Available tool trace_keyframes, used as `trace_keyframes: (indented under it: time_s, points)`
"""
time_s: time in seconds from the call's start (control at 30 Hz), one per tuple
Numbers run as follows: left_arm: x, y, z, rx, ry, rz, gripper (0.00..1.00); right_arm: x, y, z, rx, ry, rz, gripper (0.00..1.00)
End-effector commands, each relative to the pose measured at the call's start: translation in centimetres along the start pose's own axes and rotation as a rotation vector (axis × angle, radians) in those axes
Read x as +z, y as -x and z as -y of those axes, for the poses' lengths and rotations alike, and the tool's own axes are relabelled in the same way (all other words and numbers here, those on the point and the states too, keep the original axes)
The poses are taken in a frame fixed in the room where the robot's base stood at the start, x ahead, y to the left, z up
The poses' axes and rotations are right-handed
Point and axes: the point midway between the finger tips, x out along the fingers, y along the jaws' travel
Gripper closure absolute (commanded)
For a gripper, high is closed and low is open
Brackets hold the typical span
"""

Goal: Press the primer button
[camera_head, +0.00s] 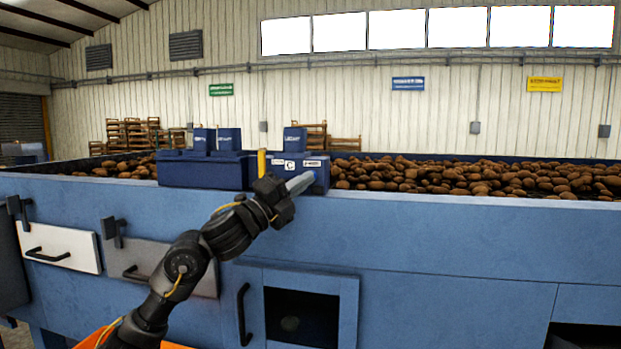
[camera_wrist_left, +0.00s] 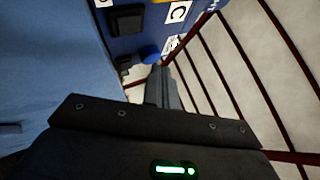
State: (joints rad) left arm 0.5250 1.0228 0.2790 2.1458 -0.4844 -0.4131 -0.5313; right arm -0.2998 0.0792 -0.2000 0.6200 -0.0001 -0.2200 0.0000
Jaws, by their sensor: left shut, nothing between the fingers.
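A dark blue control box (camera_head: 316,175) with white labels, one marked C, stands on the top ledge of the blue machine. In the left wrist view its face (camera_wrist_left: 150,22) carries black square parts (camera_wrist_left: 126,20) and a rounded blue part (camera_wrist_left: 150,54), which may be the primer button; I cannot read its label. My left gripper (camera_head: 309,178) is shut and empty, its pale fingers in front of the box in the head view. In the left wrist view the fingertips (camera_wrist_left: 160,68) are close to the blue part; I cannot tell whether they touch. My right gripper is out of view.
Brown potatoes (camera_head: 470,177) fill the machine's bed behind the ledge. Another dark blue housing (camera_head: 200,172) stands left of the control box, with a yellow post (camera_head: 262,162) between them. Drawers (camera_head: 58,247) and a dark opening (camera_head: 300,315) are in the front panel.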

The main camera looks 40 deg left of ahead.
Motion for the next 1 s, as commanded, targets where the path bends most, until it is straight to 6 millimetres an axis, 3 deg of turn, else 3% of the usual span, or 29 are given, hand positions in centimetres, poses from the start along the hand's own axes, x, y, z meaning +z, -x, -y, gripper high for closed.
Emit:
trace_keyframes:
  time_s: [1.0]
  points:
    - [0.49,-0.67,-0.46,0.000,0.000,0.000,1.00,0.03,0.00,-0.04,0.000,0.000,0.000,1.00]
